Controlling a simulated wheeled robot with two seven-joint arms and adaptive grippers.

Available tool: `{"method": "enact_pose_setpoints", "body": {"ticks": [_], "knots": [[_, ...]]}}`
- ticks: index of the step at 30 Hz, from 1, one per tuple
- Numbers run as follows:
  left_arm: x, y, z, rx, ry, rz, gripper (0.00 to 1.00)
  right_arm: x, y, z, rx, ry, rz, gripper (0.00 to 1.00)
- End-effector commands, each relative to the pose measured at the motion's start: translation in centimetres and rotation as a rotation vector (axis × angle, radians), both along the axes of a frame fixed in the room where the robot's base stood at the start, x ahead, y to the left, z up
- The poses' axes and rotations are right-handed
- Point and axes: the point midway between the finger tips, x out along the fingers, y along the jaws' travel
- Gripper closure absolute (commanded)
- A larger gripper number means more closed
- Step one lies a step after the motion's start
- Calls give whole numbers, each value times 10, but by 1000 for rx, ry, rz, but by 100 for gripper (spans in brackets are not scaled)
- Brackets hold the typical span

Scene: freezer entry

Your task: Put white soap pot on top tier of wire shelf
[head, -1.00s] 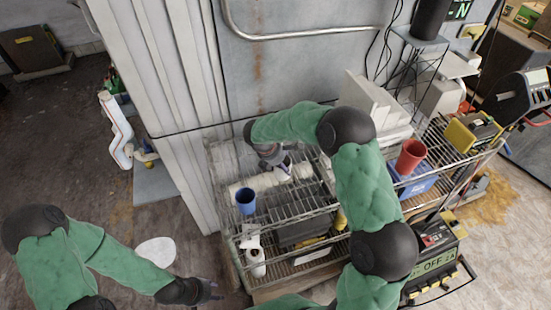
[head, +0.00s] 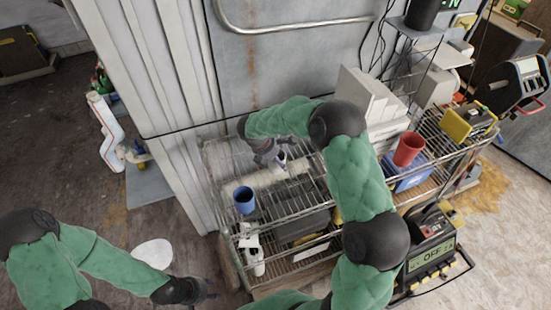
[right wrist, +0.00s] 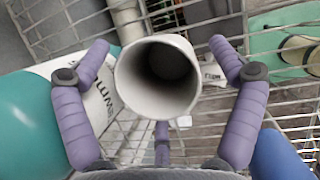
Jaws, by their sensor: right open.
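The white soap pot (right wrist: 158,80) faces the right wrist camera with its round open mouth. In the head view the pot (head: 282,157) is small, over the top tier of the wire shelf (head: 300,205). My right gripper (head: 274,158) is at the pot. In the right wrist view its purple fingers (right wrist: 160,75) are spread on both sides of the pot, with visible gaps. The pot's base is hidden, so its contact with the wires cannot be seen. My left gripper (head: 208,293) is low at the left, away from the shelf; its fingers are too dark to read.
A blue cup (head: 244,200) stands on the top tier at the front left. A pale roll (head: 245,183) lies near the pot. A red cup (head: 409,148), a blue box (head: 408,178) and white boxes (head: 365,100) occupy the right side. A wall stands behind.

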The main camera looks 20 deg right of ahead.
Motion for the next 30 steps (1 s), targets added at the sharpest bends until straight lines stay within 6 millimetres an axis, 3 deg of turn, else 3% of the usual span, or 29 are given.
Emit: {"method": "enact_pose_setpoints", "body": {"ticks": [8,21,30], "knots": [[0,0,1,0,0,0,60,0,3,8,-1,-2,2,7],[0,0,10,0,0,0,60,-6,35,83,1,-3,1,7],[0,0,13,0,0,0,60,-9,46,109,0,-1,0,7]]}}
